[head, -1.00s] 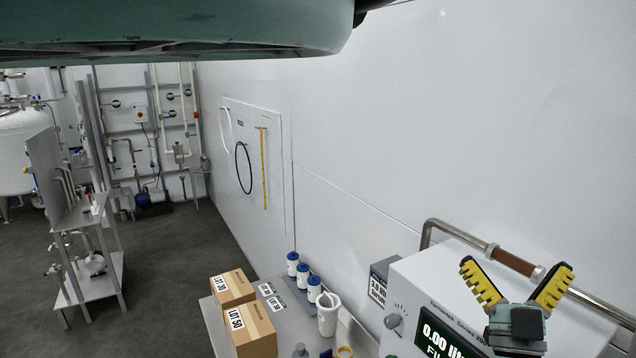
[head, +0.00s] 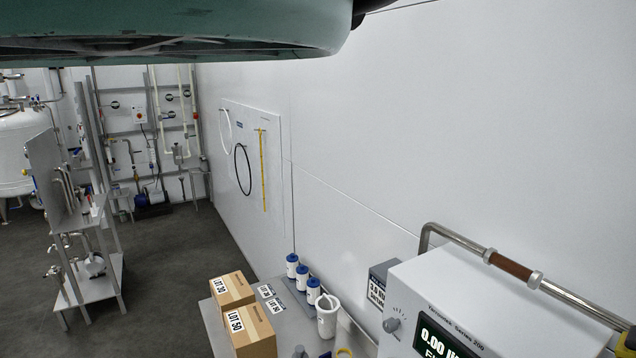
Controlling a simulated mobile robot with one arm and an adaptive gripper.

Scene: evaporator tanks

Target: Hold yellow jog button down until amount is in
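The white dispensing unit (head: 450,290) stands at the lower right, partly cut off by the frame. Its dark display (head: 440,340) shows green-white digits starting "0.00"; the rest is cut off. The yellow jog button is not visible.
On the bench to the left are cartons (head: 252,330), blue-capped bottles (head: 302,277) and a white jug (head: 327,318). Open floor (head: 165,260) lies at the left.

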